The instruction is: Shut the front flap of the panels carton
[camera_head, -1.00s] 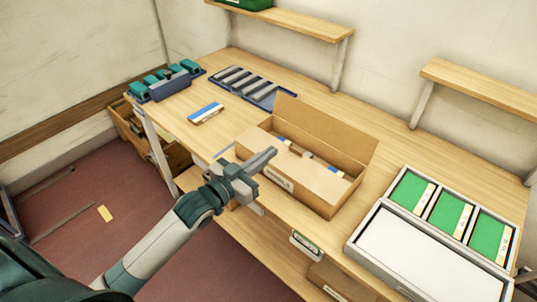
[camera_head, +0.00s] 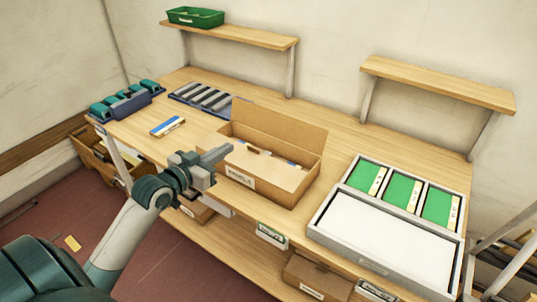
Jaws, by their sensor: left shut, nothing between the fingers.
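The panels carton (camera_head: 298,197) stands on the bench with a PANELS label on its front wall. Its back flap (camera_head: 280,132) stands up. Its front flap (camera_head: 268,171) looks folded inward, lying nearly level over the front part of the opening. A strip behind it is uncovered and shows blue and white contents (camera_head: 290,162). My left gripper (camera_head: 224,153) is shut and empty, at the carton's left front corner. It hides part of that corner, and I cannot tell whether it touches the carton. My right gripper is not in view.
A grey tray with green boards (camera_head: 311,226) lies right of the carton. A blue-and-white box (camera_head: 167,127), a slotted rack (camera_head: 208,99) and a teal fixture (camera_head: 127,102) lie left. Shelves (camera_head: 435,85) hang behind. Bench between box and carton is clear.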

